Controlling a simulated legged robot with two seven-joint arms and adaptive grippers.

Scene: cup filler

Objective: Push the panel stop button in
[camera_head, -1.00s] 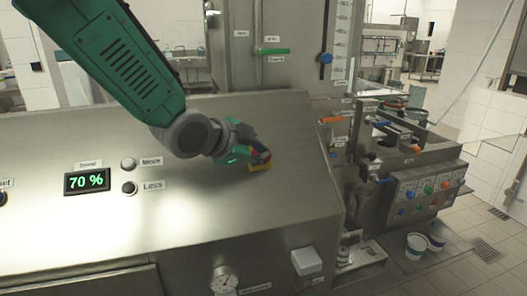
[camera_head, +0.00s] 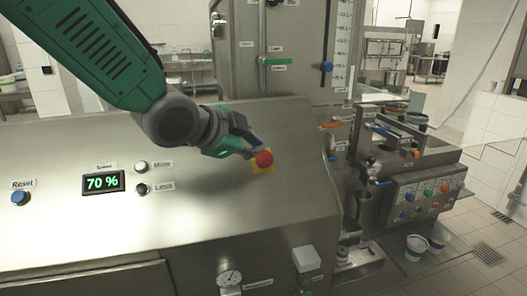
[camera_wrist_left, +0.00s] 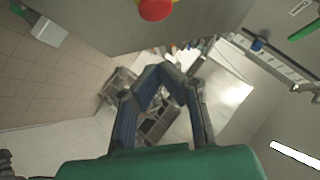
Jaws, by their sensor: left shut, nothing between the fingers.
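The panel stop button (camera_head: 264,159) is a red knob on a yellow square plate on the sloped steel panel (camera_head: 215,215). In the left wrist view the red button (camera_wrist_left: 156,9) shows at the top edge, beyond the fingertips and partly cut off. My left gripper (camera_head: 250,147) comes in from the upper left, shut and empty, with its fingertips right beside the button's upper left. I cannot tell whether they touch it. It also shows in the left wrist view (camera_wrist_left: 161,72), with its dark fingers meeting at the tips. My right gripper is not in view.
Left of the stop button are the More button (camera_head: 142,167), the Less button (camera_head: 142,189), a display reading 70 % (camera_head: 103,181) and a blue Reset button (camera_head: 20,198). A filling machine (camera_head: 420,185) stands at the right. The panel front around the button is clear.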

